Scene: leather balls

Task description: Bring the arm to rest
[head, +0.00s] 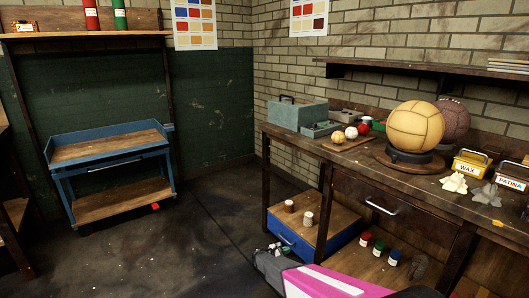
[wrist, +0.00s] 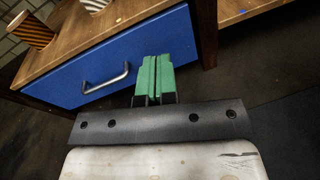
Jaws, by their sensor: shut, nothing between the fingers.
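My gripper (wrist: 153,78) shows in the wrist view with its two green-padded fingers together and nothing held between them. In the head view my gripper (head: 268,252) is small and partly dark, at the lower middle, in front of the low blue drawer unit. My arm, with a pink panel, comes in from the bottom edge of the head view. In the wrist view the fingertips overlap the blue drawer front (wrist: 120,58), just right of its metal handle (wrist: 106,78). I cannot tell how far apart they are.
The workbench (head: 290,130) stands on the right, with a tan ball (head: 415,127) and a brown ball (head: 452,118) on it. Spools (head: 308,218) and paint jars (head: 379,248) are on its lower level. A blue cart (head: 110,145) stands far left.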

